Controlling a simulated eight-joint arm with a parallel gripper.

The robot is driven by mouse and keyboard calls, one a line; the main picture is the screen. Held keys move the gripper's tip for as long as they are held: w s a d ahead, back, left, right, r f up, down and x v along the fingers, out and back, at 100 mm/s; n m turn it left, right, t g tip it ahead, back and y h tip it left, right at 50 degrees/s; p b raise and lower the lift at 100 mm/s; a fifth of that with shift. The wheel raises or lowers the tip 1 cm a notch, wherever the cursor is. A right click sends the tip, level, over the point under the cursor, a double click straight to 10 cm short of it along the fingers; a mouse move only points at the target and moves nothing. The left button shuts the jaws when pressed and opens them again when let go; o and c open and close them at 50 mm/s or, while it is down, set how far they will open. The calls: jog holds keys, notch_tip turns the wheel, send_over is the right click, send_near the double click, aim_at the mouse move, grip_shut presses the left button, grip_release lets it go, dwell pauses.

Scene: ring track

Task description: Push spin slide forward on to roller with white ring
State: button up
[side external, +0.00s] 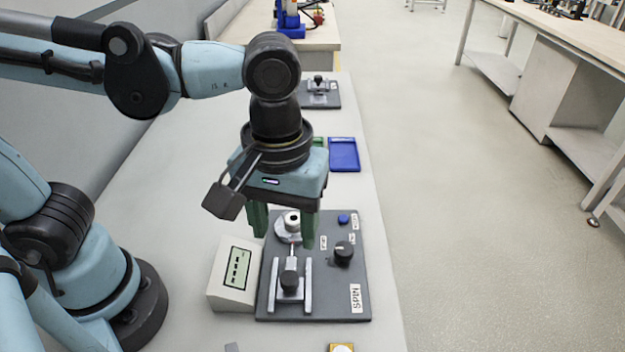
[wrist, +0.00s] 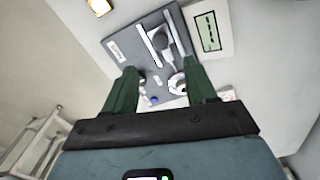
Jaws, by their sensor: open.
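The spin board (side external: 335,300) is a dark grey plate with a SPIN label, on the bench. Its slide (side external: 290,282) has a black knob and sits between two pale rails at the near end; it also shows in the wrist view (wrist: 163,43). The roller with the white ring (side external: 292,219) is at the slide's far end, joined in line by a thin rod; it shows in the wrist view (wrist: 178,84) beside one finger. My gripper (side external: 286,240) is open and empty, pointing down above the board around the roller area. Contact cannot be told.
A display box (side external: 234,275) stands left of the board. A black dial (side external: 343,252) and blue button (side external: 343,218) are on its right side. A blue tray (side external: 344,154) and another board (side external: 320,96) lie farther back. A yellow-edged button (side external: 341,348) is at the front.

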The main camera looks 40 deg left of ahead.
aim_at(289, 278)
jog(key=shift+f, duration=5.35)
grip_shut()
